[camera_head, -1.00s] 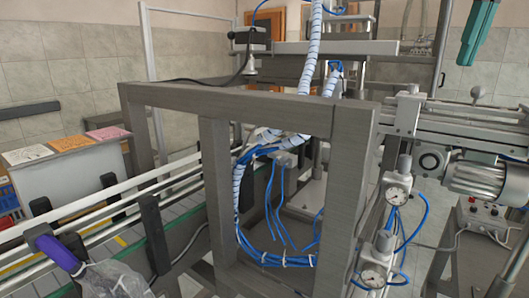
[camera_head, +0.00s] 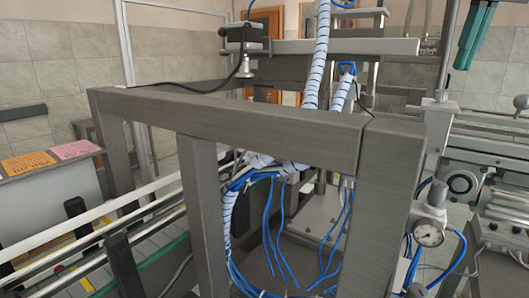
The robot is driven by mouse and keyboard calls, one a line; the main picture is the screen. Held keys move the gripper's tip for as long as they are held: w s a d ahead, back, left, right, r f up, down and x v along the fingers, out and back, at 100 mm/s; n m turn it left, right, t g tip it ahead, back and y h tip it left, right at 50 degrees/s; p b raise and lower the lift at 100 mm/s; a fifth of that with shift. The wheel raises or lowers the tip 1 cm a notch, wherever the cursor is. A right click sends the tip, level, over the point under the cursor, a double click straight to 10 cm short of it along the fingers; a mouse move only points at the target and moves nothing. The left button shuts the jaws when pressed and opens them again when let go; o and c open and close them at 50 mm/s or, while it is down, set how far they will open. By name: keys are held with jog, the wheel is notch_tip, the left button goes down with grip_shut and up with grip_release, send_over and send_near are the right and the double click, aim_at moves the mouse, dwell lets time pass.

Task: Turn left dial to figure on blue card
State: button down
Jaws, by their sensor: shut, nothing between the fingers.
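A grey control box (camera_head: 503,240) with small knobs sits at the right edge; its knobs are too small and cut off to read. A round white-faced gauge (camera_head: 429,235) with a needle is mounted on the machine at the right. I cannot tell which dial the task calls left. An orange card (camera_head: 28,163) and a pink card (camera_head: 75,149) lie on a grey cabinet top at the left, with marks too small to read. No blue card shows. My gripper is not in view.
A grey metal frame (camera_head: 240,118) stands close in front and fills the middle. Blue hoses (camera_head: 275,235) hang inside it. A conveyor with rails (camera_head: 90,235) runs along the lower left. A motor (camera_head: 508,205) juts out at the right.

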aim_at(441, 95)
jog(key=x, duration=0.2)
jog(key=s+x, duration=0.1)
jog(key=shift+w+a+f, duration=0.1)
jog(key=shift+w+f, duration=0.05)
jog(key=shift+f, duration=0.35)
jog(key=shift+a+f, duration=0.15)
jog(key=shift+f, duration=0.7)
jog(key=shift+a, duration=0.85)
jog(key=shift+a+f, duration=0.1)
jog(key=shift+a, duration=0.1)
jog(key=shift+d, duration=0.1)
jog(key=shift+r, duration=0.3)
